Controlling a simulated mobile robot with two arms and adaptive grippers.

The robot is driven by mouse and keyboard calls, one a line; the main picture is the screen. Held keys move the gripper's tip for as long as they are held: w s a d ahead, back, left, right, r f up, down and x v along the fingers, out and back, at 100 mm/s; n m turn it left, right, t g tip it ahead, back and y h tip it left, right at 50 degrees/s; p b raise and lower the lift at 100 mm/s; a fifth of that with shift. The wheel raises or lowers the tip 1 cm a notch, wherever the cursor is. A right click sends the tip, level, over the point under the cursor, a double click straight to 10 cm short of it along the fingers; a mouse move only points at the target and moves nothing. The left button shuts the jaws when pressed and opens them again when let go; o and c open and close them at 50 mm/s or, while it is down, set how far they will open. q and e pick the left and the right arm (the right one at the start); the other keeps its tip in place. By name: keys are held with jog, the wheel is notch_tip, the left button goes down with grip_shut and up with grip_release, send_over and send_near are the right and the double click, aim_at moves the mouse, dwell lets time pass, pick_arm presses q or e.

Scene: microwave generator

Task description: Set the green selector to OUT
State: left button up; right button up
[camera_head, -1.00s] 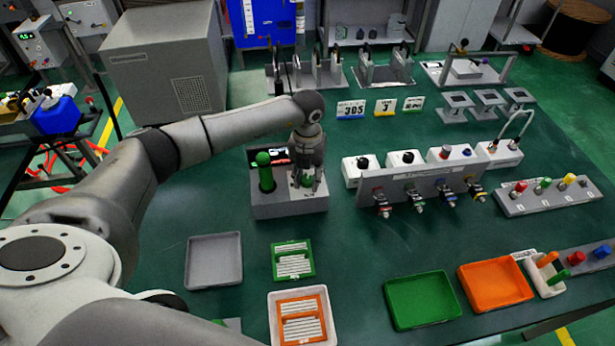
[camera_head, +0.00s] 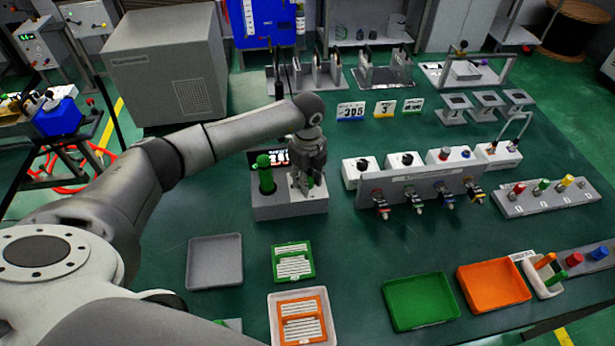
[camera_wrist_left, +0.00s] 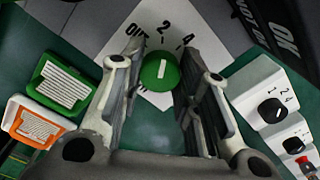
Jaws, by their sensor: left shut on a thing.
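The green selector (camera_wrist_left: 160,72) is a round knob with a white pointer line on a pale plate in the left wrist view. The plate has a label at the left that looks like OUT, then 2 and 4. The white line points up, close to the 2. My left gripper (camera_head: 305,190) is over the right part of the grey control box (camera_head: 275,211); its fingers, also in the left wrist view (camera_wrist_left: 160,95), stand on either side of the selector and are shut on it. In the head view the fingers mostly hide the selector. My right gripper is not in view.
A green upright handle (camera_head: 265,174) stands left of my gripper on the same box, with a dark display (camera_head: 268,158) behind. White switch boxes (camera_head: 407,163) stand to the right. A grey tray (camera_head: 215,262) and a green tray (camera_head: 422,302) lie in front.

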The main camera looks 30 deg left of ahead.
pick_arm(q)
jog(key=n+p, duration=0.1)
jog(key=n, duration=0.3)
jog(key=shift+r+n, duration=0.15)
jog(key=shift+n, duration=0.15)
jog(key=n+p, duration=0.1)
jog(key=n, duration=0.3)
jog(key=shift+p, duration=0.3)
jog(key=shift+n, duration=0.3)
jog(key=shift+w, duration=0.1)
jog(key=o, duration=1)
jog(key=shift+o, duration=0.2)
notch_tip(320, 180, up, 12)
